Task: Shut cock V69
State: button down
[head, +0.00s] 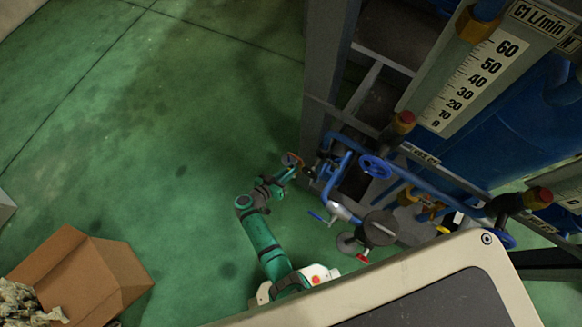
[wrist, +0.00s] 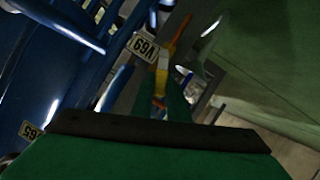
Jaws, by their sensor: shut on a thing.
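In the wrist view, the tag V69 (wrist: 146,47) hangs beside a narrow orange-yellow lever (wrist: 163,66), which I take to be the handle of cock V69. My gripper (wrist: 162,103) is shut on the lever, its green fingers on either side. The cock's body is not clearly visible in the dim picture. In the head view, my gripper (head: 290,172) is at the left edge of the blue pipework, next to the frame post. The lever is too small to make out there.
Blue pipes (head: 345,142) and a blue handwheel (head: 375,166) lie just right of my gripper. A grey frame post (head: 318,120) stands close by. A cardboard box (head: 85,275) is at lower left. The green floor (head: 170,150) to the left is clear.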

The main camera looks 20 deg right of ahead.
jog(key=shift+w+a+f+n+g+h, duration=0.2)
jog(key=shift+w+f+n+g+h, duration=0.15)
jog(key=shift+n, duration=0.45)
jog(key=shift+w+a+f+n+g+h, duration=0.25)
jog(key=shift+n+h, duration=0.2)
jog(key=shift+n, duration=0.35)
jog(key=shift+w+a+f+n+g+h, duration=0.2)
jog(key=shift+f+n+h, duration=0.15)
jog(key=shift+n, duration=0.75)
jog(key=shift+s+f, duration=0.1)
jog(key=c, duration=1.7)
grip_release()
